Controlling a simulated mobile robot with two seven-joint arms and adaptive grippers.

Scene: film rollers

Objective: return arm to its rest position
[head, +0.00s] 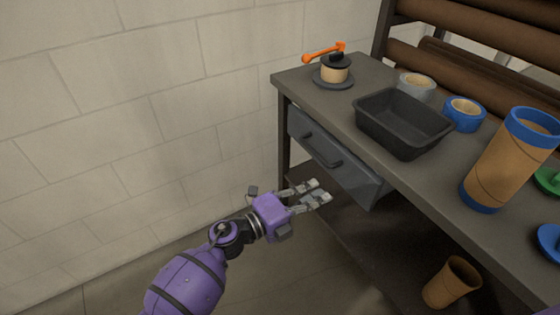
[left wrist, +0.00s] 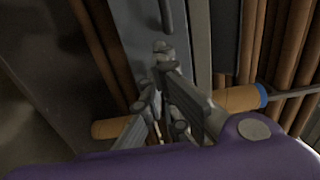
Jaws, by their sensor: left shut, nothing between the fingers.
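My left arm comes in from the lower left in the head view. Its purple-backed left gripper (head: 318,192) is shut and empty. It hangs in front of the workbench, below and left of the partly pulled-out drawer (head: 335,160), apart from it as far as I can tell. In the left wrist view the grey fingers (left wrist: 155,75) are close together with nothing between them. My right gripper does not show.
The workbench top (head: 375,125) carries a black tray (head: 402,125), a grey tape roll (head: 417,86), a blue tape roll (head: 464,114), a tape dispenser (head: 334,72) with an orange handle and a blue-ended cardboard tube (head: 508,165). A brown tube (head: 452,283) stands lower down. A white wall (head: 130,110) is at left.

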